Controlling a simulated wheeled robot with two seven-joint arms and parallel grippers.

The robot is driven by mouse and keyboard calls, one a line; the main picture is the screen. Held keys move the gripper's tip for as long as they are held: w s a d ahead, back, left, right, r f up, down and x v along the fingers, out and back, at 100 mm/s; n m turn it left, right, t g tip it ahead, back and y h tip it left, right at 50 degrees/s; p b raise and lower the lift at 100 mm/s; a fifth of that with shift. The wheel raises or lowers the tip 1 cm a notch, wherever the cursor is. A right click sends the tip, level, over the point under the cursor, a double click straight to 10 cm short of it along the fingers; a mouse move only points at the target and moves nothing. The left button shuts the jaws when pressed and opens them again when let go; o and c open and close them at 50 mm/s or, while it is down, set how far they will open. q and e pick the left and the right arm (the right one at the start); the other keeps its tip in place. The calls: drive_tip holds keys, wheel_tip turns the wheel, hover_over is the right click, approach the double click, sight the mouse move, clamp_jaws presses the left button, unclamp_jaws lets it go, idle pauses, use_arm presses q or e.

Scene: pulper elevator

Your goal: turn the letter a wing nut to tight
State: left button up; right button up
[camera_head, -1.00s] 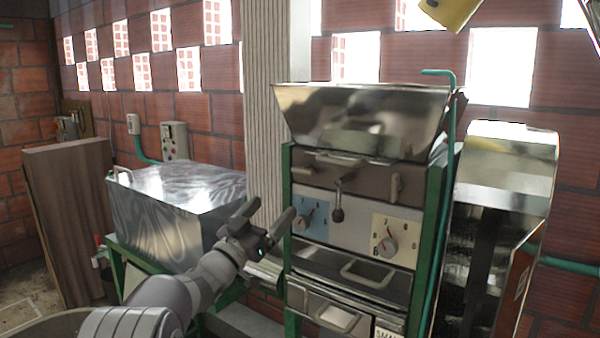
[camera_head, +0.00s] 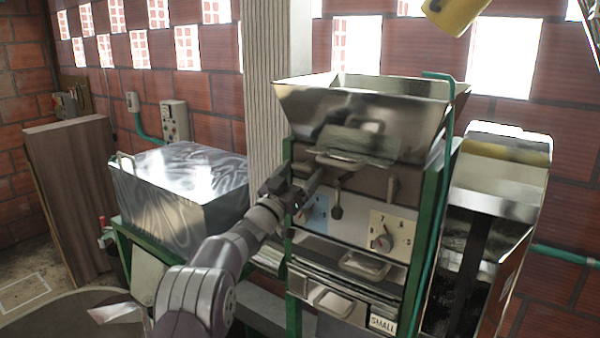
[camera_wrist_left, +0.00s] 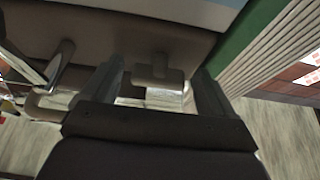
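The pulper (camera_head: 352,107) is a metal hopper over a grey panel in a green frame. My left gripper (camera_head: 294,182) is at the panel's upper left, its fingers open. In the left wrist view, a small grey wing nut (camera_wrist_left: 158,72) lies between the spread fingers of my left gripper (camera_wrist_left: 157,88), with gaps on both sides. In the head view the gripper hides this nut. I cannot read a letter on either. My right gripper is out of view.
A dark lever (camera_head: 336,200) hangs at mid-panel; it also shows in the left wrist view (camera_wrist_left: 60,66). Below are a blue dial plate (camera_head: 319,217) and a white numbered dial (camera_head: 383,241). A metal box (camera_head: 180,187) stands left, a metal chute (camera_head: 496,190) right.

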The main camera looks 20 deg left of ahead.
use_arm(q)
drive_tip(key=c, duration=0.9)
